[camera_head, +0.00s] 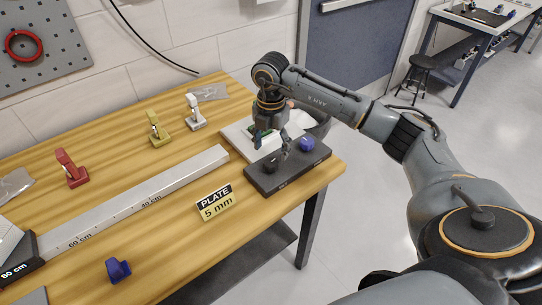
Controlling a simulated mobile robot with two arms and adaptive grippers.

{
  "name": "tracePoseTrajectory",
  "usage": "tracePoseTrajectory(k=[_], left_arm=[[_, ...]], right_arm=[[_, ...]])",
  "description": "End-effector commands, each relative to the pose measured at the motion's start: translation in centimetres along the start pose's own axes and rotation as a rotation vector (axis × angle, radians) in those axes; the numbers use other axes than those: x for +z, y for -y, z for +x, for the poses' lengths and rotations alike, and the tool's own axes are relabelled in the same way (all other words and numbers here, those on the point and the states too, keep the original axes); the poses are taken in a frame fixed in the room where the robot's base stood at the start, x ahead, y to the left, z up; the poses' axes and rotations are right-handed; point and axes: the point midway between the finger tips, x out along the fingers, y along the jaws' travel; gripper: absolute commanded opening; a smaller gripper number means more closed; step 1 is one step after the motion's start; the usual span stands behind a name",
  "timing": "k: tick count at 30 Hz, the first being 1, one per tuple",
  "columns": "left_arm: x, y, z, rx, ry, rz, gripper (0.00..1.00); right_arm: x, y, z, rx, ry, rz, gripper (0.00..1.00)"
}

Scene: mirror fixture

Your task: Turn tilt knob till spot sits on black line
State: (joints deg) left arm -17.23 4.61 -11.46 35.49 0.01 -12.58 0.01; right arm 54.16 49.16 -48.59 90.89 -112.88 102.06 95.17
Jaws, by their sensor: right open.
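A dark fixture base (262,186) lies at the right end of the wooden table. It carries a black knob (270,166) at its left part and a blue knob (307,144) at its right part. I cannot tell which is the tilt knob. My right gripper (273,147) points down over the fixture, open, with its fingers close above and behind the black knob. I cannot tell whether it touches anything. The light spot and the black line cannot be made out. My left gripper is not in view.
A long grey rail (135,200) with cm marks runs left to a dark block labelled 80 cm. A "PLATE 5 mm" sign (215,203) stands before the fixture. Red (72,170), yellow (157,131) and white (195,114) pieces stand behind the rail; a blue piece (117,270) lies in front.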

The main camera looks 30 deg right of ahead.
Motion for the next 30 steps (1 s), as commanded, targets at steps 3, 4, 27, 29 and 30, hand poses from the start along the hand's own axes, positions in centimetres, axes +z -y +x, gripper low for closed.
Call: tracePoseTrajectory(k=[3, 4, 27, 29, 30], left_arm=[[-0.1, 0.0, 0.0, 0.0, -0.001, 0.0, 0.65], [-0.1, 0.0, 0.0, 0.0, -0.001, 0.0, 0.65], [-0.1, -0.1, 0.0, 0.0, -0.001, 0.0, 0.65], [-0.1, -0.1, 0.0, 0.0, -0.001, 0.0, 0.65], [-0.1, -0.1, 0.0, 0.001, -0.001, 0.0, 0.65]], right_arm=[[0.0, -0.1, -2.8, 0.004, 0.002, 0.0, 0.65], [0.0, -0.1, -3.4, 0.003, 0.001, 0.0, 0.65], [0.0, 0.0, -7.2, -0.001, 0.0, 0.0, 0.65], [0.0, 0.0, -7.2, -0.001, 0.0, 0.0, 0.65], [0.0, 0.0, -7.2, 0.0, -0.001, -0.001, 0.65]])
